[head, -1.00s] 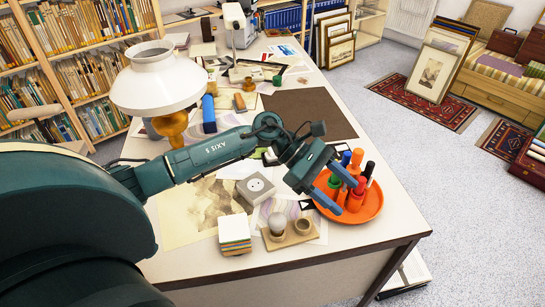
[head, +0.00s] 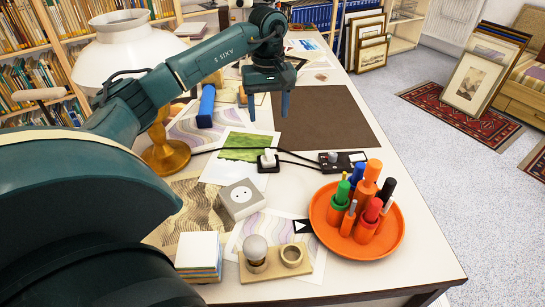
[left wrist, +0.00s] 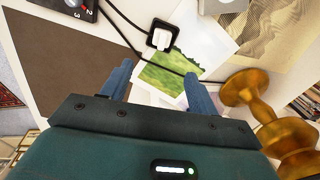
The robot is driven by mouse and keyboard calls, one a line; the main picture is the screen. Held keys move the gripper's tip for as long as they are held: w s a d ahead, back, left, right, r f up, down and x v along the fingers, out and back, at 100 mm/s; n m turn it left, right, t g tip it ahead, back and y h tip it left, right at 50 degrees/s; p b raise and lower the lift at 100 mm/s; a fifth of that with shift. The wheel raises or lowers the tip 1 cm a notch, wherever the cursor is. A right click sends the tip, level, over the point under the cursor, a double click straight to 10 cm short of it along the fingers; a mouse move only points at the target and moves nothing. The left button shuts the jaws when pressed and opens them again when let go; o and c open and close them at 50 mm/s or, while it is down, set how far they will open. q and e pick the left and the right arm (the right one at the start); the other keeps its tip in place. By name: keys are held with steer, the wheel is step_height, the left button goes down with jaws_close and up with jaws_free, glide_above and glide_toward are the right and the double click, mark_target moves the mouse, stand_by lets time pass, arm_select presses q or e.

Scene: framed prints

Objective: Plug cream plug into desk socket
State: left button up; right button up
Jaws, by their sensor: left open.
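The cream plug (head: 268,157) stands upright in a small black holder on the desk, beside a green landscape print. It also shows in the left wrist view (left wrist: 161,40), ahead of the fingers. The desk socket (head: 241,197) is a pale grey box with a round socket face on top, nearer the front of the desk. In the left wrist view only an edge of a grey box (left wrist: 222,5) shows at the top. My left gripper (head: 268,106) is open and empty, fingers pointing down, above the desk behind the plug. My right gripper is not in view.
A brass-based lamp (head: 165,155) stands left of the plug. A black cable and a black switch box (head: 343,161) lie to the right. An orange dish (head: 385,238) of markers, a wooden holder (head: 275,265) and stacked cards (head: 198,256) are in front. A brown mat (head: 325,120) is clear.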

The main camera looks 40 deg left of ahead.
arm_select(q)
steer(key=shift+s, duration=0.1)
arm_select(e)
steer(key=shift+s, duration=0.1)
arm_select(q)
glide_above(268, 151)
steer(key=f, duration=0.7)
steer(key=shift+w+f, duration=0.1)
steer(key=shift+w, duration=0.1)
steer(key=shift+f+b, duration=0.3)
steer(key=shift+f, duration=0.1)
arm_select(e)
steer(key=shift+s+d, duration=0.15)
arm_select(q)
steer(key=shift+s+f, duration=0.15)
steer(key=shift+f, duration=1.15)
steer(key=shift+s+f, duration=0.1)
steer(key=shift+f, duration=1.2)
steer(key=c, duration=1)
